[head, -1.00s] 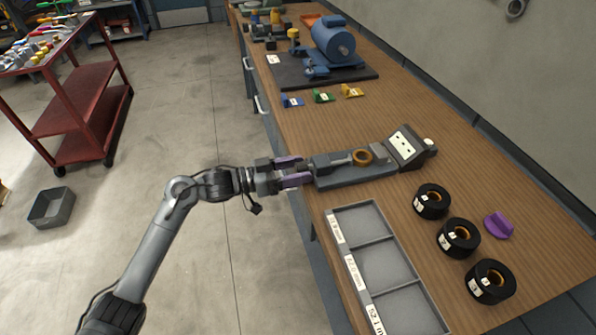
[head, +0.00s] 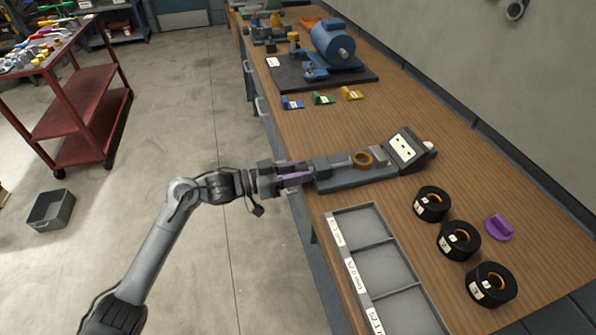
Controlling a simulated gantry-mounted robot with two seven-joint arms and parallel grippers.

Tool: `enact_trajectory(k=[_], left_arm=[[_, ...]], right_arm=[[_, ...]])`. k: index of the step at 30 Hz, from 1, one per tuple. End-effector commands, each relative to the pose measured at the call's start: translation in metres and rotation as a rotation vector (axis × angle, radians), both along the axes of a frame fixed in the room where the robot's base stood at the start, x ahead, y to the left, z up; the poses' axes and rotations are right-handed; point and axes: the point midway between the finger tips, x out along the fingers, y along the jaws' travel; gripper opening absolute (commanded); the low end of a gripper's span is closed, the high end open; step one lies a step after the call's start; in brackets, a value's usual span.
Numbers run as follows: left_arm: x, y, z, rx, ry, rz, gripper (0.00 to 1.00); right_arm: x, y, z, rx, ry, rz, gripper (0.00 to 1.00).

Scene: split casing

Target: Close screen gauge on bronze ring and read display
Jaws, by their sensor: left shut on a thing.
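The screen gauge (head: 355,177) is a long grey block on the wooden bench, with a tilted display (head: 405,149) at its right end. The display shows dark marks, too small to read. A bronze ring (head: 362,159) sits on the gauge near the display, with the gauge's slider (head: 336,164) to its left. Whether the slider touches the ring cannot be told. My left gripper (head: 303,174) has purple fingers and is shut at the gauge's left end, on what appears to be the slider's end. My right gripper is not in view.
A grey three-compartment tray (head: 382,242) with labels lies in front of the gauge. Black rings with bronze centres (head: 432,203) and a purple piece (head: 499,227) lie at right. A blue motor (head: 333,42) stands behind, with small coloured blocks (head: 322,97) before it.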

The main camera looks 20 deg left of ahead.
Motion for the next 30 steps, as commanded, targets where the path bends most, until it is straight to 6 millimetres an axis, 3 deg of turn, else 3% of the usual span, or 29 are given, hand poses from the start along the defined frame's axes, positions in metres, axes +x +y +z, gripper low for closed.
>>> enact_trajectory(k=[11, 30], left_arm=[[0.0, 0.001, 0.0, 0.123, -0.154, 0.001, 0.07], [0.0, 0.001, -0.001, 0.493, -0.632, -0.001, 0.07]], right_arm=[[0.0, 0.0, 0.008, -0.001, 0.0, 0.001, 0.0], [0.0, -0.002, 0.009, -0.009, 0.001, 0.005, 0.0]])
